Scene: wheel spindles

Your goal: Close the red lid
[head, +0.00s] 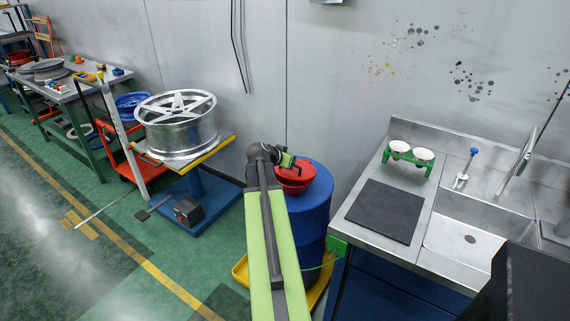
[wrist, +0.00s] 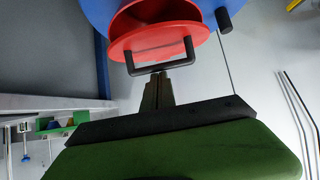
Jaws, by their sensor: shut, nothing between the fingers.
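The red lid (wrist: 142,42) has a dark U-shaped handle (wrist: 160,68) and sits on a red funnel-like body (wrist: 145,12). A dark gap shows between lid and body, so the lid stands partly open. In the head view the red lid (head: 318,176) is on top of the blue drum (head: 311,215), partly hidden by my arm. My gripper (wrist: 158,82) is shut and empty, its tip at the handle's bar; I cannot tell if they touch. In the head view my gripper (head: 289,160) is beside the lid, its fingers hard to make out.
A sink counter (head: 340,222) with a dark mat (head: 386,211) and green holder with white cups (head: 409,157) stands right of the drum. A wheel rim (head: 178,125) on a stand is to the left. The drum stands in a yellow tray (head: 240,271). Green floor at left is mostly clear.

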